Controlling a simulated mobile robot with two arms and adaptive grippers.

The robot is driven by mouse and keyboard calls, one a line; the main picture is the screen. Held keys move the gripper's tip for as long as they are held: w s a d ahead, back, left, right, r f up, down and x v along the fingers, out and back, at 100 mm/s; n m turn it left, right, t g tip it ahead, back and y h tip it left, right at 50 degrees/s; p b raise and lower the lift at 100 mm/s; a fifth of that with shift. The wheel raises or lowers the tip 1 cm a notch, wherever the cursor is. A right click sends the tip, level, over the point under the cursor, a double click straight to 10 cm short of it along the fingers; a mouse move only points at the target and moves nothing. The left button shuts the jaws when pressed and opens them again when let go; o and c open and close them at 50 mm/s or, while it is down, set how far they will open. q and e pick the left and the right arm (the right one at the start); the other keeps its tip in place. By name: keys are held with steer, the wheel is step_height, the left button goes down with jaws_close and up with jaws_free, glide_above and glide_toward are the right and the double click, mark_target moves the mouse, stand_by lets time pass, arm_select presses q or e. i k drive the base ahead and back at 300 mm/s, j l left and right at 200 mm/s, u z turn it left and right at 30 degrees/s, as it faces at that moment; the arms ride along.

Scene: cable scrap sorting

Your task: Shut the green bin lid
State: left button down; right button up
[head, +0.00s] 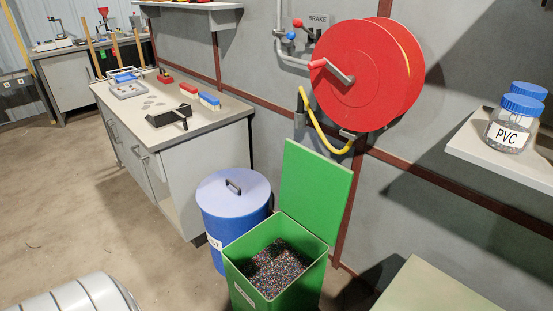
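The green bin (313,286) stands on the floor at the bottom centre of the head view. Its green lid (314,190) is open and stands upright at the bin's back edge, close to the wall. Dark, multicoloured granules (277,268) fill much of the bin. Neither gripper shows in the head view.
A blue bin (233,205) with its handled lid on stands left of the green bin. A grey workbench (180,187) is behind it. A red reel (358,75) with a yellow hose (318,128) hangs above the lid. A wall shelf (490,150) holds jars at right.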

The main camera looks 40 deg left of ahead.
mark_target(316, 189)
steer(key=u, duration=1.25)
